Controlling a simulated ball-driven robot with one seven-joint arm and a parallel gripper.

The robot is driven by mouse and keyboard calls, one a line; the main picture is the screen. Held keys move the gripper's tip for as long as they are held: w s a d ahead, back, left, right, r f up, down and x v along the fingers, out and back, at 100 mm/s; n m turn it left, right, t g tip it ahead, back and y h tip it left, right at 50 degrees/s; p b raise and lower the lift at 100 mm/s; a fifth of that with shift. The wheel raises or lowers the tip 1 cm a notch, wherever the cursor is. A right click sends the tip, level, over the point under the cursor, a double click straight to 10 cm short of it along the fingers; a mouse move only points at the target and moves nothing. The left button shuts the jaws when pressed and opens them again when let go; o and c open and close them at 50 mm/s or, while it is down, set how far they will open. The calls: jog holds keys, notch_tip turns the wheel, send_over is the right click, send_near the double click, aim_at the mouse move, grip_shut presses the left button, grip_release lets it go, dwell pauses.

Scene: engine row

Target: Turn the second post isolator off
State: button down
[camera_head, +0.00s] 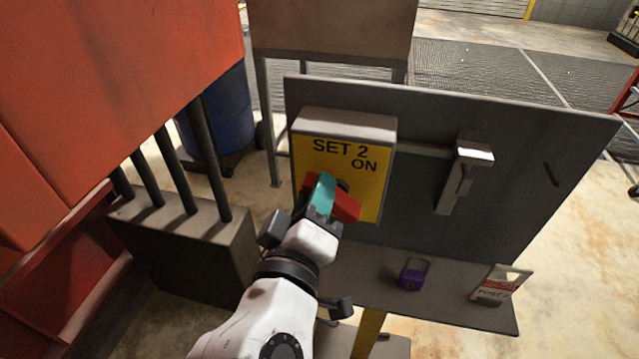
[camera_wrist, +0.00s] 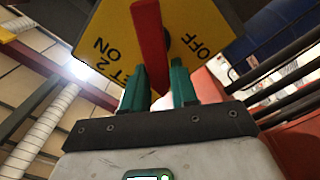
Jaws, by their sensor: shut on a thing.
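The second post isolator is a yellow-faced grey box (camera_head: 345,118) marked "SET 2" and "ON", mounted on a dark upright panel. Its red handle (camera_head: 346,207) lies slanted across the face, from upper left to lower right. My gripper (camera_head: 322,192), with teal fingers, is at the handle and partly covers it and the lower face. In the wrist view the red handle (camera_wrist: 150,45) stands between my two fingers (camera_wrist: 158,85), which are shut on it. There "ON" is left of the handle and "OFF" is right of it. "OFF" is hidden in the head view.
Right of the box, a grey lever-like fitting (camera_head: 464,175) sticks out from the panel. A purple padlock (camera_head: 412,273) and a red-and-white tag (camera_head: 500,284) lie on the shelf below. A red machine (camera_head: 110,60) and dark posts stand close on the left.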

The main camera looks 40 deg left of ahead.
jog(key=shift+s+a+f+n+p, duration=0.1)
jog(key=shift+f+n+p, duration=0.35)
jog(key=shift+n, duration=0.75)
jog(key=shift+s+a+f+n+p, duration=0.15)
jog(key=shift+n+p, duration=0.45)
jog(key=shift+n, duration=0.6)
jog(key=shift+w+f+n+p, duration=0.1)
jog(key=shift+f+n+p, duration=0.35)
jog(key=shift+n, duration=0.75)
jog(key=c, duration=1)
grip_release()
jog(key=shift+r, duration=0.1)
jog(key=shift+o, duration=0.2)
jog(key=b+v, duration=0.1)
jog(key=v, duration=1)
jog(key=shift+b, duration=0.4)
jog(key=shift+a, duration=0.15)
